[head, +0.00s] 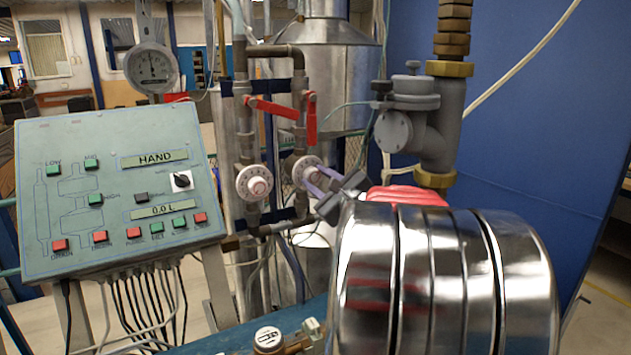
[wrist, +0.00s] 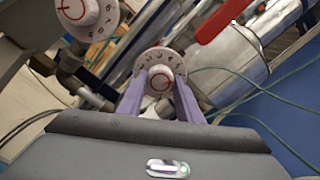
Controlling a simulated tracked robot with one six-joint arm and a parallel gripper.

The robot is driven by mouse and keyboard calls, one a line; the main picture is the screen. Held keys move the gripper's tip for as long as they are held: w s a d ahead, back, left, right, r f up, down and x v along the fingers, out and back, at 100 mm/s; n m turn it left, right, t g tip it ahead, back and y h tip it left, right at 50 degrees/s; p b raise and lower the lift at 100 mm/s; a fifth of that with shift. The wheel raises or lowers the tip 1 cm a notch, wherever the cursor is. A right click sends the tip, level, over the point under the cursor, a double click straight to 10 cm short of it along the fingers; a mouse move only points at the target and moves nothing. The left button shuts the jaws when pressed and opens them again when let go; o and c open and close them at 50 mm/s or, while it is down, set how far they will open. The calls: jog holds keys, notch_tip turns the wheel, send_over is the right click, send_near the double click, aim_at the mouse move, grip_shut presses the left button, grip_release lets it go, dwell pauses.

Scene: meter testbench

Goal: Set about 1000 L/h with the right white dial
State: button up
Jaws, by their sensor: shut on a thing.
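The right white dial (head: 307,170) sits on the right vertical pipe. It has a numbered white rim and a central knob with a red ring. In the wrist view the same right dial (wrist: 161,62) is between my two purple fingers. My gripper (head: 317,180) comes from the right and is shut on its knob; the fingers (wrist: 160,84) lie on either side of it. The dial's numbers are too small to read its setting for certain. The left white dial (head: 254,183) is on the neighbouring pipe, free of the gripper, and also shows at upper left in the wrist view (wrist: 78,11).
Red valve levers sit above the dials: one slanted (head: 272,108), one hanging down (head: 311,118). A control panel (head: 110,190) at left reads HAND and 0.0 L. A grey pipe fitting (head: 408,112) stands at right. A small brass meter (head: 268,338) is below.

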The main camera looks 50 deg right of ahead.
jog(key=shift+a+f, duration=0.15)
jog(key=o, duration=1)
jog(key=shift+o, duration=0.2)
jog(key=shift+s, duration=0.1)
jog(key=v, duration=1.3)
jog(key=shift+s, duration=0.3)
jog(key=shift+w+a, duration=0.1)
